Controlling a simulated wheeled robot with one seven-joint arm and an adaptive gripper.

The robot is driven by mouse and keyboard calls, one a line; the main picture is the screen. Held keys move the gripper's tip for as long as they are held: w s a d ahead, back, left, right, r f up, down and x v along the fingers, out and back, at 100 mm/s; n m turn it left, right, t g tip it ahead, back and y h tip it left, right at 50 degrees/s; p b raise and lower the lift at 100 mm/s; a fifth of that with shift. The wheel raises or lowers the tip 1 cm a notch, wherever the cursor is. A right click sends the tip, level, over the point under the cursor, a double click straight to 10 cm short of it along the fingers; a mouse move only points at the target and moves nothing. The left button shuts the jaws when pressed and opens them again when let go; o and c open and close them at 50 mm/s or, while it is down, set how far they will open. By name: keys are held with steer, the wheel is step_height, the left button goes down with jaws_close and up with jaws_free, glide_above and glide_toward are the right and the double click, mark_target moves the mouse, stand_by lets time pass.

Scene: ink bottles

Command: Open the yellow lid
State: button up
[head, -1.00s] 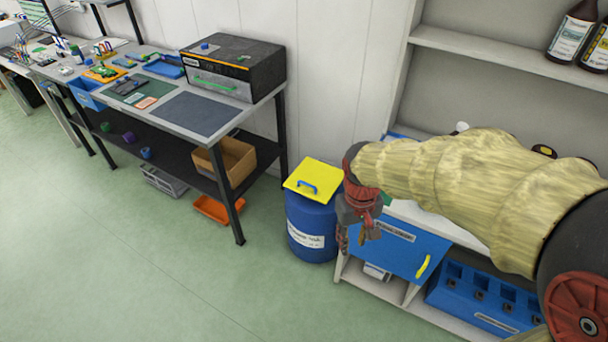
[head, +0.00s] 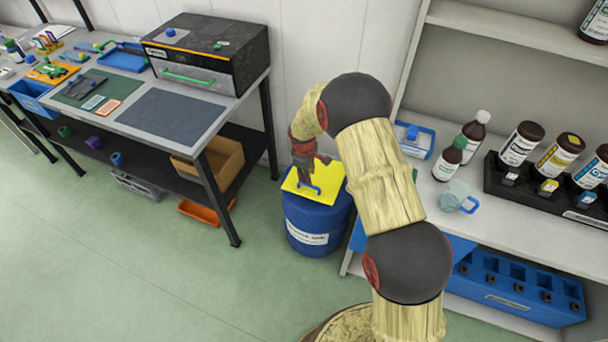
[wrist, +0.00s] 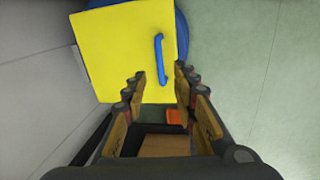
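The yellow lid (head: 331,178) is a flat square plate lying on top of a blue barrel (head: 314,225). It has a blue bar handle (head: 310,187). In the wrist view the lid (wrist: 120,45) fills the upper middle, with its handle (wrist: 161,58) near the lid's right side. My gripper (head: 305,170) is over the lid in the head view, close to the handle. In the wrist view my gripper (wrist: 161,80) is open, and the handle lies ahead, between the lines of the two fingers. I see no clear contact.
A workbench (head: 170,112) with a black box (head: 208,55) stands left of the barrel. A shelf unit (head: 470,225) with several bottles stands close on the right. An orange tray (head: 205,212) lies on the floor under the bench. Green floor in front is clear.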

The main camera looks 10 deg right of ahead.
steer(key=shift+n, duration=0.4)
steer(key=f+b, duration=0.1)
steer(key=f, duration=0.1)
steer(key=w+f, duration=0.1)
steer(key=f, duration=0.2)
steer(key=f+b, duration=0.1)
steer(key=f, duration=0.1)
steer(key=shift+w+d+f+b, duration=0.15)
steer(key=shift+d+f+b, duration=0.15)
steer(key=shift+d+f, duration=0.1)
steer(key=shift+c, duration=0.5)
jaws_close()
